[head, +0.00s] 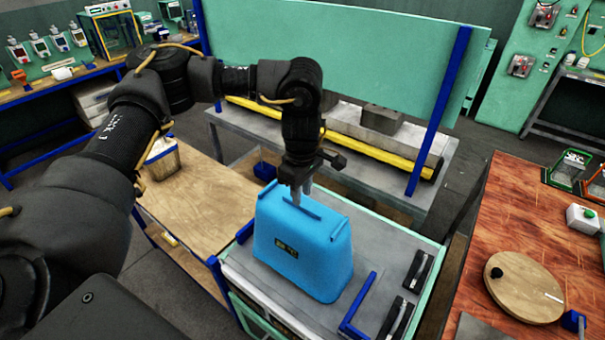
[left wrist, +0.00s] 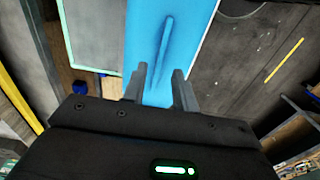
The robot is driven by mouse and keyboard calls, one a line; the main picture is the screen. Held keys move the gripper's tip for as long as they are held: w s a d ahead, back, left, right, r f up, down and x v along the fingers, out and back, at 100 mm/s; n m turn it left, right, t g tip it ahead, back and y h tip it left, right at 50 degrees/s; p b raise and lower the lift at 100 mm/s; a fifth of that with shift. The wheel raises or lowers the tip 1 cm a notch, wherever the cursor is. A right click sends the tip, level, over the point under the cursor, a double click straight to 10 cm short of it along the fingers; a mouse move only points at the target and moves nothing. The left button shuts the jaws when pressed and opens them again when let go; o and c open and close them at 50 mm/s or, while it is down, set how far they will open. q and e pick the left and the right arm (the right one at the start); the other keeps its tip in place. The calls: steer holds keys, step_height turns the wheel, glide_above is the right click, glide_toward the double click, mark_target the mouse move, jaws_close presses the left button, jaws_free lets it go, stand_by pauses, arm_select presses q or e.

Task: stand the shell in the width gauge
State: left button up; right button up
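The shell (head: 300,255) is a blue, tapered block with raised ribs on top and a small dark label on its front. It stands upright on a grey cabinet top (head: 392,250). Blue corner brackets (head: 357,308) sit on that top near the shell, possibly the width gauge; I cannot tell for sure. My left gripper (head: 295,198) points down at the shell's top. In the left wrist view, the fingers (left wrist: 160,78) are apart, with the blue shell (left wrist: 190,30) beyond and a rib running toward the gap. Contact is unclear. My right gripper is not seen.
Black handles (head: 405,300) lie at the cabinet top's right side. A wooden table (head: 195,195) stands left and a reddish bench (head: 500,230) with a round wooden disc (head: 525,288) stands right. A green panel (head: 340,50) and yellow bar (head: 360,145) are behind.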

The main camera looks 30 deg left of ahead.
arm_select(q)
step_height(320, 180, up, 9)
steer(key=b, duration=0.1)
steer(key=shift+f+b, duration=0.2)
steer(key=shift+b, duration=0.2)
